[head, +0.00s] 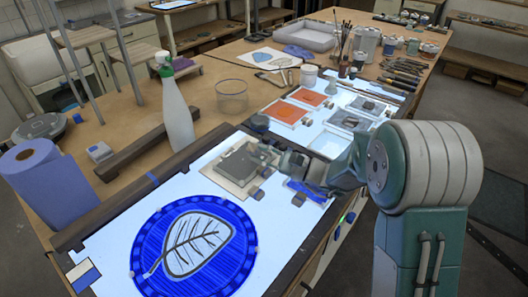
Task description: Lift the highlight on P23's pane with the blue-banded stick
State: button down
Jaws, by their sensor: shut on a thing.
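My gripper (268,156) is at the right edge of a beige pane with a dark grey square (238,168) on the lit table. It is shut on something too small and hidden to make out. I cannot pick out the blue-banded stick for certain. No label is readable, so I cannot tell which pane is P23's. Other panes on the lit surface are two orange ones (286,112) and grey ones (350,121) behind and to the right of my gripper. I cannot make out a highlight on any pane.
A blue round panel with a leaf (195,246) fills the front of the light table (108,237). A dark bar with a blue band (120,205) runs along its left edge.

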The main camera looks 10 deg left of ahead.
jog(key=shift+w+d, duration=0.15)
jog(key=shift+w, duration=0.9)
jog(key=shift+s+a, duration=0.25)
jog(key=shift+s, duration=0.25)
jog(key=shift+s+a, duration=0.25)
jog(key=shift+s, duration=0.2)
jog(key=shift+r, duration=2.55)
